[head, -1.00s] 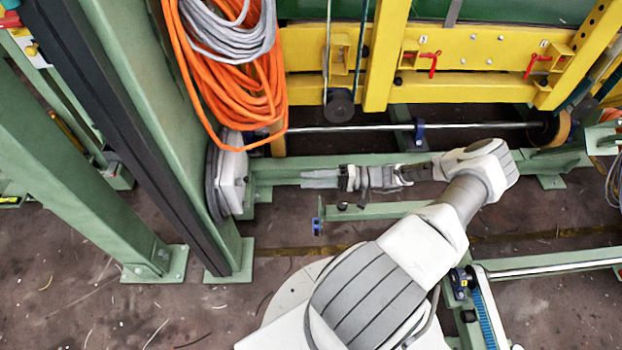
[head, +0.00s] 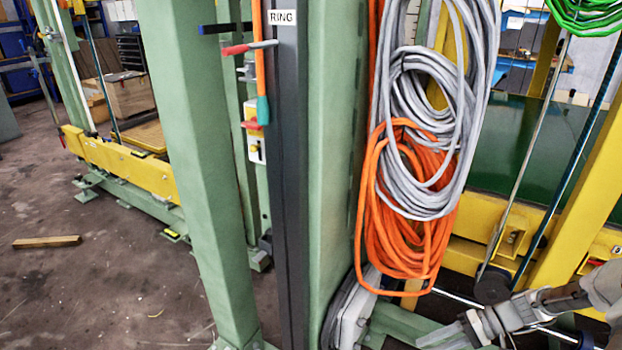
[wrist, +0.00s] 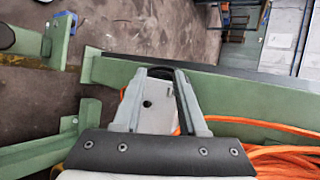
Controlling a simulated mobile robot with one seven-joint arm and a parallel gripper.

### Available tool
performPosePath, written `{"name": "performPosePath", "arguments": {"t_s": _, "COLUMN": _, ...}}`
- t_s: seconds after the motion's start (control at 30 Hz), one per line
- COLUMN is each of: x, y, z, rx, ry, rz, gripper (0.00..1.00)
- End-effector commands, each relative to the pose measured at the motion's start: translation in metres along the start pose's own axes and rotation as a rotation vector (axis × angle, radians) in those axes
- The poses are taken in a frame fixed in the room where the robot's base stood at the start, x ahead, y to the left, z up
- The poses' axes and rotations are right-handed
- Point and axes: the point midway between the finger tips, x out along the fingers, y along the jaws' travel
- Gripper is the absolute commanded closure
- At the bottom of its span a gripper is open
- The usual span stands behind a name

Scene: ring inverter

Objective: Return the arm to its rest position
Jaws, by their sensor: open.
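My gripper (head: 432,339) shows at the lower right of the head view, with my grey wrist and forearm running off the right edge. It points left, toward the foot of the green post. In the wrist view my gripper (wrist: 162,74) has its two fingers apart with nothing held between them. Behind the fingers is a white box (wrist: 157,112) beside a green beam. Most of my arm is outside the head view.
Green posts (head: 205,170) stand left of my gripper. Grey cable (head: 415,130) and orange cable (head: 405,255) hang in coils above it. A yellow frame (head: 560,250) stands behind. Open floor (head: 90,290) lies at the left.

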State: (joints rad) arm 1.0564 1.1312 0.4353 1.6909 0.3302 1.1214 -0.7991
Motion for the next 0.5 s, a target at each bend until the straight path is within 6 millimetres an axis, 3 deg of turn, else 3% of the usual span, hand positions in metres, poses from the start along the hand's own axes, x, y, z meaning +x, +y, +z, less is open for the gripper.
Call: {"name": "performPosePath", "arguments": {"t_s": 0.5, "x": -0.051, "y": -0.110, "z": 0.024, "rx": -0.056, "ry": -0.100, "rz": 0.591, "gripper": 0.59}}
